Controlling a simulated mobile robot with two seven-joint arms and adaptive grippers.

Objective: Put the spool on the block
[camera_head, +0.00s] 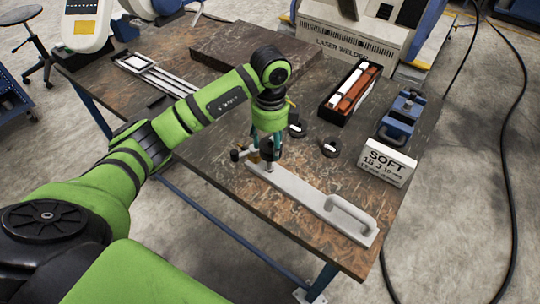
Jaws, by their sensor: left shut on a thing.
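My left gripper (266,145) points down over the near end of a pale bar (310,198) and is shut on a small metal fitting (252,157) with a dark knob. The fingers hide much of this fitting, and I cannot tell whether it touches the bar. I cannot tell for sure which thing is the spool. A wide, low, brown block (240,45) lies at the back of the table. My right gripper is not in view.
The bar has a raised handle (350,212). A laser welder (355,48) stands behind.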

